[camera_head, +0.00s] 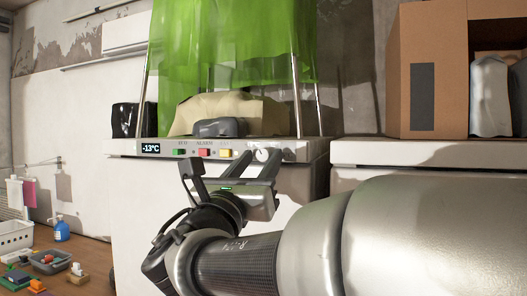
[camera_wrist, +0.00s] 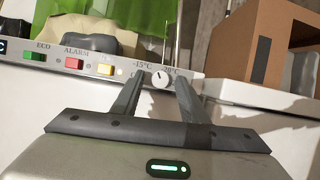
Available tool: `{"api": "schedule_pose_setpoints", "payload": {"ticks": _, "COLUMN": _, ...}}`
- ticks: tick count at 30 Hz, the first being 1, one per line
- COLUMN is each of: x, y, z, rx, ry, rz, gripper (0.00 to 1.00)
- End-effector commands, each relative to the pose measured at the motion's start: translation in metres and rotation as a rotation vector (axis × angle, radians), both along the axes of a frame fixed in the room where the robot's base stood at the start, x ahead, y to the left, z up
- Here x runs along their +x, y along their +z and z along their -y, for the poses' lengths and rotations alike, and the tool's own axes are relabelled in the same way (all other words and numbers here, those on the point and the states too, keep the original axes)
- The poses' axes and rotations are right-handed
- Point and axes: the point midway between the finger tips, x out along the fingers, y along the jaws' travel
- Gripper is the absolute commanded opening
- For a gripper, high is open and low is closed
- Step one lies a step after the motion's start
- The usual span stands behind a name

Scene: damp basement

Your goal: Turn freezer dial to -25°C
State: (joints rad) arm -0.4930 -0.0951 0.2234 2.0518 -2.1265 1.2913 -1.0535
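The white freezer (camera_head: 125,190) has a grey control strip along its top front edge. Its display (camera_head: 150,148) reads -13°C. The round white dial (camera_wrist: 161,79) is at the right of the strip, with a dark pointer mark and labels that look like -15°C and -20°C above it. The dial also shows in the head view (camera_head: 262,155), partly hidden by my fingers. My gripper (camera_wrist: 161,82) is open, with one finger on either side of the dial. I cannot tell whether the fingers touch it.
Green ECO (camera_wrist: 35,56), red ALARM (camera_wrist: 74,64) and yellow (camera_wrist: 105,70) switches sit left of the dial. A green cloth (camera_head: 225,45) and a sack (camera_head: 190,112) are on the freezer. A cardboard box (camera_head: 432,100) stands to the right. Bins and small items lie on the floor at left.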

Motion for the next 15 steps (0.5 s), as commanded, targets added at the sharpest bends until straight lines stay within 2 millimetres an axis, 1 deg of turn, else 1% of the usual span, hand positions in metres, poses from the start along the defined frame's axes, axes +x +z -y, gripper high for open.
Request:
{"api": "schedule_pose_setpoints", "payload": {"ticks": 9, "x": -0.0003, "y": 0.0016, "z": 0.0001, "rx": 0.001, "ry": 0.001, "rz": 0.0, "gripper": 0.4}}
{"api": "schedule_pose_setpoints", "payload": {"ticks": 11, "x": -0.0003, "y": 0.0016, "z": 0.0001, "rx": 0.001, "ry": 0.001, "rz": 0.0, "gripper": 0.3}}
{"api": "schedule_pose_setpoints", "payload": {"ticks": 15, "x": -0.0002, "y": 0.0017, "z": 0.0002, "rx": 0.001, "ry": 0.001, "rz": 0.0, "gripper": 0.06}}
